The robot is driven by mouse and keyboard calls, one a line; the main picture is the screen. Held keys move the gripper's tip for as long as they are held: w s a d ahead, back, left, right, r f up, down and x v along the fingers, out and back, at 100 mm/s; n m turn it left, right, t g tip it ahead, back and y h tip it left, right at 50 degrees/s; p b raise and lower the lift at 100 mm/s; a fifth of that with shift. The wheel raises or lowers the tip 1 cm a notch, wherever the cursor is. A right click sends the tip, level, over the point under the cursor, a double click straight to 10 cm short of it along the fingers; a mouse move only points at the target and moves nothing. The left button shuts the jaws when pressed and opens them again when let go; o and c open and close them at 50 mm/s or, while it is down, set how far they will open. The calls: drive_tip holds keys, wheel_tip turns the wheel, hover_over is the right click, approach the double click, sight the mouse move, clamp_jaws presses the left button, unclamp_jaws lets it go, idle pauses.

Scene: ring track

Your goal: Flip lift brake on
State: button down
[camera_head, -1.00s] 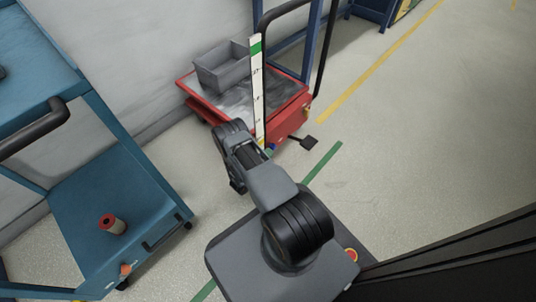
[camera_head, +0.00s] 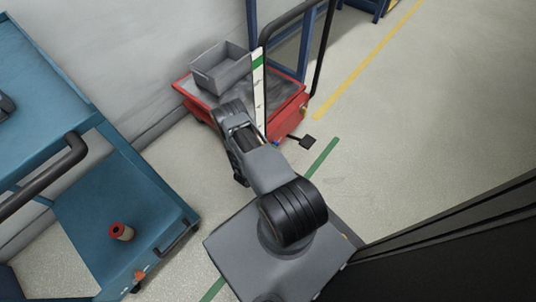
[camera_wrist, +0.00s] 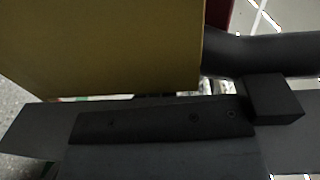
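The red lift cart (camera_head: 290,110) stands against the wall in the head view, with a black push handle (camera_head: 322,55) at its right. A black pedal (camera_head: 308,141) sticks out low at its right end. Which part is the brake I cannot make out for certain. My arm reaches over the near side of the cart, its end next to the white scale post (camera_head: 260,85). My gripper's fingertips are hidden there. In the wrist view a dark, screwed part of my gripper fills the bottom, below a large yellow surface (camera_wrist: 110,45). A dark bar (camera_wrist: 265,55) crosses at the right.
A grey bin (camera_head: 222,75) sits on the lift's bed. A teal trolley (camera_head: 110,215) with a red-topped spool (camera_head: 121,232) stands at the left. A dark panel (camera_head: 470,250) fills the lower right. Floor at the right, past the yellow line, is clear.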

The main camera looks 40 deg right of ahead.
drive_tip(key=s+a+p, duration=0.2)
drive_tip(key=a, duration=1.1)
drive_tip(key=shift+s+a+r, duration=0.2)
drive_tip(key=shift+a+r, duration=0.15)
drive_tip(key=shift+a, duration=0.05)
wheel_tip(320, 180, up, 22)
drive_tip(key=w+a+m+g+y, duration=0.25)
drive_tip(key=m+g+y, duration=0.5)
drive_tip(key=m, duration=1.25)
drive_tip(key=s+a+r+m+t+y, duration=0.3)
drive_tip(key=r+m+y, duration=0.1)
drive_tip(key=r+m, duration=0.5)
drive_tip(key=s+a+r+m+t+y, duration=0.4)
drive_tip(key=r+m+y, duration=0.1)
drive_tip(key=r+m, duration=0.4)
drive_tip(key=shift+s+r, duration=0.15)
drive_tip(key=shift+r, duration=0.4)
drive_tip(key=shift+d+y, duration=0.1)
drive_tip(key=shift+y, duration=0.15)
